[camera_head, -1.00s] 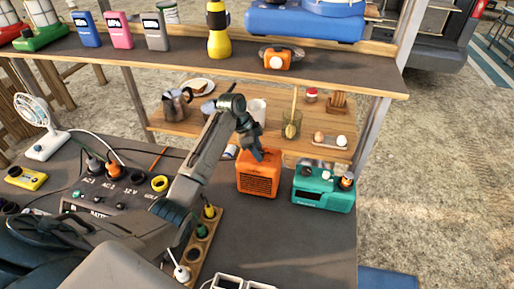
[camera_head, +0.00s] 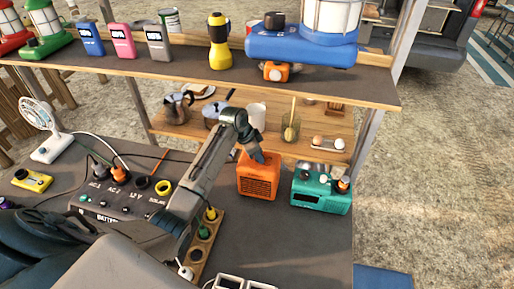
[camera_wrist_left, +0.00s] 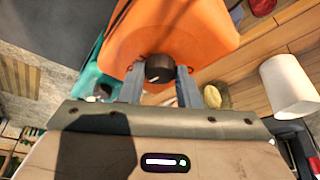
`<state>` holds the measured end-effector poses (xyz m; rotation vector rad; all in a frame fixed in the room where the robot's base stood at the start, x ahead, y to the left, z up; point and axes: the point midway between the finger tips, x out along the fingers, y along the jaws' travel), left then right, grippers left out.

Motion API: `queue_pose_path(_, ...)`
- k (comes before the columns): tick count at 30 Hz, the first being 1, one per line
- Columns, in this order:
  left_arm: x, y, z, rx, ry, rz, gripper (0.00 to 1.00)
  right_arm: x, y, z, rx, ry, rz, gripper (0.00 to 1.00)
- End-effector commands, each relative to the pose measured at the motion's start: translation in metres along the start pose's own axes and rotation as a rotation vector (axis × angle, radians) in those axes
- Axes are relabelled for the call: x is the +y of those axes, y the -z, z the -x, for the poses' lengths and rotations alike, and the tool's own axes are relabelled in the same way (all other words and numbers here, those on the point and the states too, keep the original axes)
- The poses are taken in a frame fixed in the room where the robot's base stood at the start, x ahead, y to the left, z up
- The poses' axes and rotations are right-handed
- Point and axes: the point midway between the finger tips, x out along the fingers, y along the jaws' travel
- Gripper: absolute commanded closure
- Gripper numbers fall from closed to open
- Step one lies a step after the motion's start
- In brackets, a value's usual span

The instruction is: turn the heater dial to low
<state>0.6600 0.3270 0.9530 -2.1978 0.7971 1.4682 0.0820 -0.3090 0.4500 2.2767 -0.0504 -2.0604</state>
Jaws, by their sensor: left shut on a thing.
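The orange heater (camera_head: 258,182) stands on the dark counter, its slatted grille facing me. My left gripper (camera_head: 256,155) reaches down onto its top from the left and covers the dial in the head view. In the left wrist view the heater's orange body (camera_wrist_left: 185,30) fills the upper middle. Its round dark dial (camera_wrist_left: 158,68) sits between the two fingers of my left gripper (camera_wrist_left: 159,80), which are shut on it. A pale mark shows on the dial, but no setting labels are readable. My right gripper is not in view.
A teal radio (camera_head: 321,192) stands close to the heater's right. A power station (camera_head: 122,195) with plugs and a white fan (camera_head: 40,128) are at the left. A shelf (camera_head: 195,77) with a blue stove (camera_head: 300,48) hangs beyond.

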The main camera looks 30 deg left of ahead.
Motion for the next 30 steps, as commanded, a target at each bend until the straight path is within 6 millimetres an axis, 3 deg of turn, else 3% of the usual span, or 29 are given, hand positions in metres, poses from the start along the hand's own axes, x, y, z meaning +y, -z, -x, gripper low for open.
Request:
queue_pose_path(1, 0.002, 0.002, 0.005, -0.002, 0.014, 0.040, 0.93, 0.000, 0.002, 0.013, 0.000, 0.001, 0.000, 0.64)
queue_pose_path(12, 0.004, 0.002, 0.004, -0.002, 0.147, 0.357, 0.93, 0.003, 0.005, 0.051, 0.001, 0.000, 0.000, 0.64)
queue_pose_path(30, 0.005, 0.002, -0.001, 0.000, 0.269, 0.652, 0.93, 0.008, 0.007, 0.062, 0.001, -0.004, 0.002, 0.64)
